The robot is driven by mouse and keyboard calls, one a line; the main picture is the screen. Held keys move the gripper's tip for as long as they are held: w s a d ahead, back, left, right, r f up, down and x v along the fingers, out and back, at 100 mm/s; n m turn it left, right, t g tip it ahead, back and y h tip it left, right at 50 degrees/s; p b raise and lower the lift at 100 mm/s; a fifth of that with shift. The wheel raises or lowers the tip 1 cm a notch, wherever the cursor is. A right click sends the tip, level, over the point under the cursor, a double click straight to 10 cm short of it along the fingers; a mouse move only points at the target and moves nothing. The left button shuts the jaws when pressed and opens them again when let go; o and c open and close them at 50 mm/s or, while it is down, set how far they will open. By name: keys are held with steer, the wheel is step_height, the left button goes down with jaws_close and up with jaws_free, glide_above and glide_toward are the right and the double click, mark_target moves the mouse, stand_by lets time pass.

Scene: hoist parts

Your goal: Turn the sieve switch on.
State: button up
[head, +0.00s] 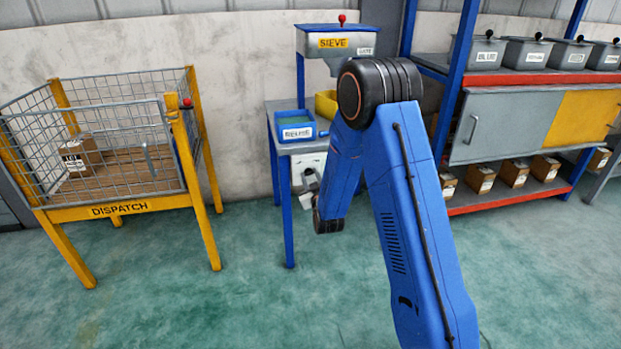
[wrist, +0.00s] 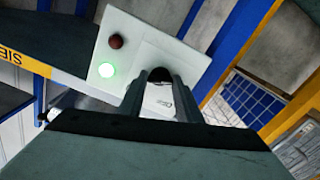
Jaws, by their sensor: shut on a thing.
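The sieve station (head: 347,43) stands against the wall in the head view, with a yellow SIEVE sign on its grey hopper. Its white switch panel (head: 316,160) shows below the table top, partly hidden by my arm. In the wrist view the panel (wrist: 135,42) has a dark red lamp (wrist: 116,41) and a brightly lit green lamp (wrist: 107,70). My gripper (wrist: 162,82) is at the panel, its fingers shut on the dark switch knob (wrist: 160,74). The fingers hide most of the knob, so its exact angle is unclear.
A blue REUSE tray (head: 296,127) and a yellow bin (head: 326,103) sit on the sieve table. A yellow-framed DISPATCH cage (head: 118,209) stands left. A shelf rack (head: 520,80) with grey bins and cartons stands right. Green floor between cage and table is clear.

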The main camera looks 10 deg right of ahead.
steer(key=shift+f+n, duration=0.1)
steer(key=shift+n, duration=1)
steer(key=o, duration=1)
steer(key=shift+o, duration=0.2)
